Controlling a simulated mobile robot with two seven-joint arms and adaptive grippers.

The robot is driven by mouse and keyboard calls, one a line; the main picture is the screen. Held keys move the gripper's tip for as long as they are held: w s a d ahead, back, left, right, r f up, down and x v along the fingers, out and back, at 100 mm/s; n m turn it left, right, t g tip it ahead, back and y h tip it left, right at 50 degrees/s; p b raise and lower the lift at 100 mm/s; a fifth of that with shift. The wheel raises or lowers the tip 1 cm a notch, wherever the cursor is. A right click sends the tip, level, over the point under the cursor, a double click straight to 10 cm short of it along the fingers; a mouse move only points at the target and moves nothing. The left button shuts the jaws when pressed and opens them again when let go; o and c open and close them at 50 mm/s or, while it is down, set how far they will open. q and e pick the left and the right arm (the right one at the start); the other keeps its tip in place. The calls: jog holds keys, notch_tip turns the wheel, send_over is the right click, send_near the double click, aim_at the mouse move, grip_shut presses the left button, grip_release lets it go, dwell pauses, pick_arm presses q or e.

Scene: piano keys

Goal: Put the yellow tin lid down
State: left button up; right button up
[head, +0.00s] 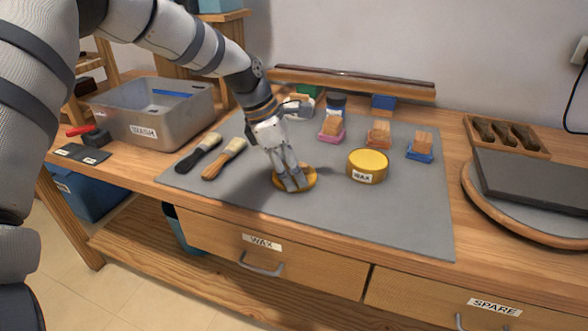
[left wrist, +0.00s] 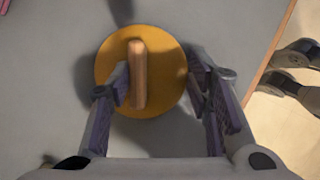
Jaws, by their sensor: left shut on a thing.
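The yellow tin lid (head: 281,186) is a round disc at the front middle of the grey mat. In the left wrist view the lid (left wrist: 165,70) shows a wooden bar handle (left wrist: 139,75) on its top. My left gripper (head: 293,182) points down over the lid and is shut on it; one finger is close against the handle in the left wrist view. The lid is low over the mat; I cannot tell whether it touches. A yellow tin (head: 368,165) labelled WAX stands to the right of the lid.
Two brushes (head: 222,158) lie left on the grey mat (head: 400,220). Several wood-handled blocks (head: 378,134) stand behind the tin. A metal WASH tub (head: 150,112) is at the left. The mat's front right is clear. The bench edge is close in front.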

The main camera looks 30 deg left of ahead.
pick_arm(q)
jog(key=shift+w, duration=0.45)
jog(key=o, duration=1.2)
jog(key=shift+o, duration=0.2)
jog(key=shift+s+r, duration=0.1)
pick_arm(e)
jog(key=shift+w+r, duration=0.15)
jog(key=shift+w, duration=0.3)
pick_arm(q)
jog(key=shift+r, duration=0.1)
jog(key=p+v, duration=0.1)
jog(key=v, duration=1.1)
jog(key=shift+p, duration=0.4)
pick_arm(e)
jog(key=shift+w+r+t, duration=0.5)
jog(key=shift+w+r, duration=0.6)
jog(key=shift+w, duration=0.05)
